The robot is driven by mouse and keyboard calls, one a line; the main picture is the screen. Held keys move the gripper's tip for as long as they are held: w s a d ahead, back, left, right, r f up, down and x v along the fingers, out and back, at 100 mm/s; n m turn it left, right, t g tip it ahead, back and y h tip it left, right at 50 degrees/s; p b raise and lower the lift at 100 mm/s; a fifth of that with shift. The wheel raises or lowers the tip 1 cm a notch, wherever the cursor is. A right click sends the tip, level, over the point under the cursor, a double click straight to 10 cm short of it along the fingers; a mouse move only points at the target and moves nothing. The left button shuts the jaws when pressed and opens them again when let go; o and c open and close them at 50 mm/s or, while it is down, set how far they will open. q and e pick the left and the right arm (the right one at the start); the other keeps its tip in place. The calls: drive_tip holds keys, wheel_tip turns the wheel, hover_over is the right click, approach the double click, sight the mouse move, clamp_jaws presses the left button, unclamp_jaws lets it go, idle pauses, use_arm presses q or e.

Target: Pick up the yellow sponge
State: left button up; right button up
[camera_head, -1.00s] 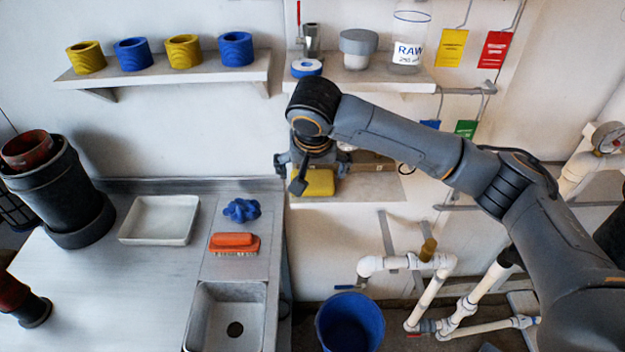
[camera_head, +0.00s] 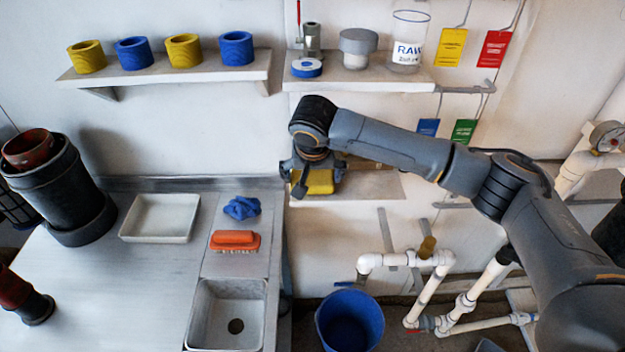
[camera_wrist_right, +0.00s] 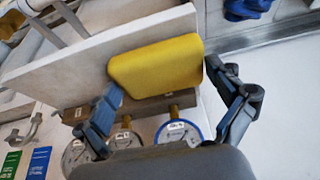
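The yellow sponge (camera_head: 320,184) lies on the lower wall shelf (camera_head: 372,187), right of the sink counter. It shows whole as a yellow block in the right wrist view (camera_wrist_right: 158,65). My right gripper (camera_head: 312,176) is right over it and hides part of it in the head view. In the right wrist view the gripper's two fingers (camera_wrist_right: 166,80) are spread to either side of the sponge, close to its edges. I cannot tell whether they touch it. My left gripper is out of view.
Gauges (camera_wrist_right: 180,130) and a brown bar (camera_wrist_right: 140,108) sit close to the sponge. The upper shelf (camera_head: 385,80) holds a jar and tape. The counter bears a white tray (camera_head: 160,218), a blue cloth-like item (camera_head: 241,208) and an orange brush (camera_head: 235,241). A blue bucket (camera_head: 350,322) stands below.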

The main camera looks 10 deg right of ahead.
idle(0.3)
drive_tip(key=shift+r, duration=0.2)
wheel_tip(320, 180, up, 2)
drive_tip(key=shift+w+b, duration=0.1)
drive_tip(key=shift+b, duration=0.35)
drive_tip(key=s+d+r, duration=0.5)
drive_tip(key=s+r, duration=0.5)
drive_tip(key=s, duration=0.3)
drive_tip(key=shift+d+r+b, duration=0.2)
drive_tip(key=shift+r+b, duration=0.1)
drive_tip(key=shift+b, duration=0.15)
